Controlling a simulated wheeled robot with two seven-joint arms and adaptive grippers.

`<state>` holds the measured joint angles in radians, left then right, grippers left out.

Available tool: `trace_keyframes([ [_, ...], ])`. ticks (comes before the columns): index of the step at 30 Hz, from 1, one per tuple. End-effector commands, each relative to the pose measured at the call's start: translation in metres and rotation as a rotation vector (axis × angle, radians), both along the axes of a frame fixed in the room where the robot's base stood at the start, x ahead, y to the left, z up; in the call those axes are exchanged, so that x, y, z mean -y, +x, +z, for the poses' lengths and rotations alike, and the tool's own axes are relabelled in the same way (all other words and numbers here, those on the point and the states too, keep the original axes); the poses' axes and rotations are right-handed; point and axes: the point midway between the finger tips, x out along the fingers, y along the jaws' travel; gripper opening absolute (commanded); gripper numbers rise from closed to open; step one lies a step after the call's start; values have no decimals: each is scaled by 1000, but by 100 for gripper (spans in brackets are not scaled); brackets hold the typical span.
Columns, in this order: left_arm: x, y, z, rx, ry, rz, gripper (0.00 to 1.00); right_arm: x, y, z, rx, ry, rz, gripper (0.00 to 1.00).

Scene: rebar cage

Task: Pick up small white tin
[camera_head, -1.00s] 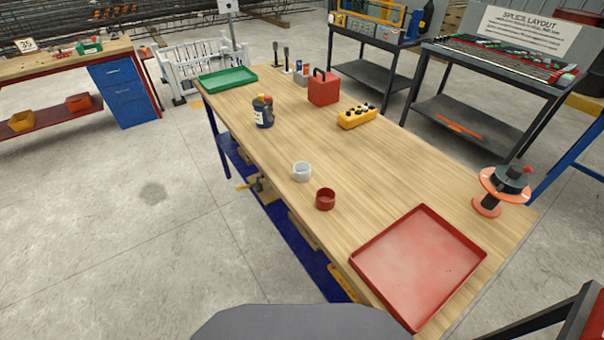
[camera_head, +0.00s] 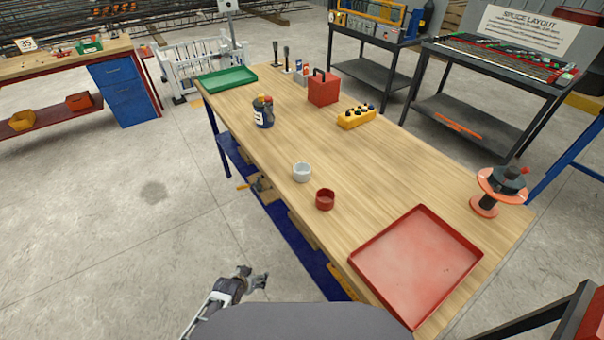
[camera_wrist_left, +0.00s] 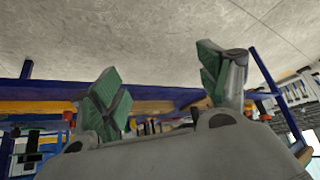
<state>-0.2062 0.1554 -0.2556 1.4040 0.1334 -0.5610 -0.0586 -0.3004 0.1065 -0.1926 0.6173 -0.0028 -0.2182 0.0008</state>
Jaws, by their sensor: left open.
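The small white tin (camera_head: 302,172) stands upright and open-topped on the wooden workbench (camera_head: 290,140), near its left long edge. A red tin (camera_head: 325,199) of similar size stands just in front of it, to the right. My left gripper (camera_head: 258,278) is at the bottom of the head view, off the bench's left side, apart from both tins. In the left wrist view my left gripper (camera_wrist_left: 170,88) has its two green-padded fingers spread with nothing between them. The white tin does not show in the wrist view. My right gripper is not in view.
A red tray (camera_head: 415,265) covers the bench's near end, with an orange spool (camera_head: 500,190) beside it. The bench around the white tin's far side is clear.

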Motion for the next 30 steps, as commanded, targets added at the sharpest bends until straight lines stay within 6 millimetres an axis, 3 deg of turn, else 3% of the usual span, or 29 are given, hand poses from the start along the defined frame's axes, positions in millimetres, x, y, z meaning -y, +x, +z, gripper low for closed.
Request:
trace_keyframes([
  [3, 14, 24, 41, 50, -23, -17, 76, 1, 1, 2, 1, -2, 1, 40],
  [12, 48, 68, 146, 167, -78, -65, 76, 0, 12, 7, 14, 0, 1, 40],
  [21, 79, 89, 250, 276, -128, -121, 76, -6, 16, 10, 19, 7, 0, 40],
  [30, 103, 99, 336, 385, -173, -178, 76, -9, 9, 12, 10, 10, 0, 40],
])
